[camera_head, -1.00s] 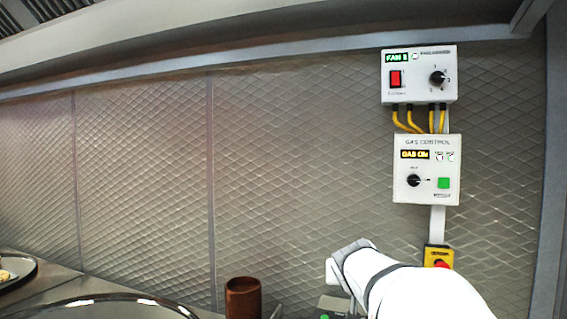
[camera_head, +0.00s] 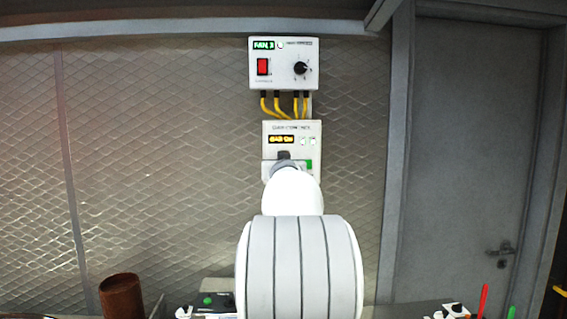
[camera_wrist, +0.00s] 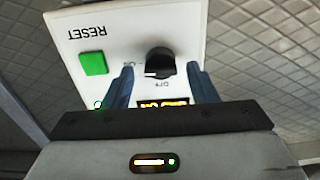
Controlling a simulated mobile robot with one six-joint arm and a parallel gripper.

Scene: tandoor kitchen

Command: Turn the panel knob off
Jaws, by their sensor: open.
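The white gas control panel (camera_head: 270,131) hangs on the wall in the head view, its yellow display reading GAS ON. My arm covers its lower part there, including the knob. In the wrist view the panel (camera_wrist: 190,28) appears upside down. Its black knob (camera_wrist: 159,60) sticks out near the yellow display (camera_wrist: 163,102). My gripper (camera_wrist: 160,68) is open, with one blue-grey finger on each side of the knob. Gaps show between fingers and knob, so I see no clear contact. The knob's pointer direction is hard to make out.
A green RESET button (camera_wrist: 93,63) lies beside the left finger in the wrist view. Above the panel hangs a fan box (camera_head: 283,80) with a red switch and black knob; yellow cables (camera_head: 283,108) link the boxes. A grey door (camera_head: 470,150) stands right.

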